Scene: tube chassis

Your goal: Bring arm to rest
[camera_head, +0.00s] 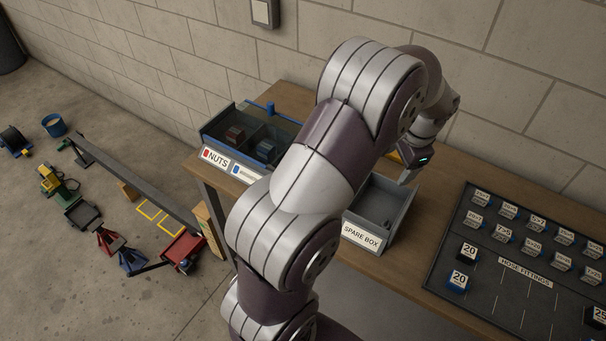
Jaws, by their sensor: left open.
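My left arm (310,170) rises from the bottom of the head view, bends over the wooden bench and reaches down at its far end. My left gripper (406,178) hangs over the grey bin labelled SPARE BOX (362,234), near its back edge. The gripper is small in view and partly turned away; it is open, and I see nothing between its fingers. I cannot tell whether the fingertips are above the box rim or below it. The arm hides part of the bench and the left side of the box. My right gripper is not in view.
A lidded tray labelled NUTS (217,160) stands left of the arm. A dark HOSE FITTINGS board (482,296) with several labelled blocks lies at the right. Bare bench (432,215) shows between box and board. A block wall (540,75) stands behind; tools lie on the floor at left.

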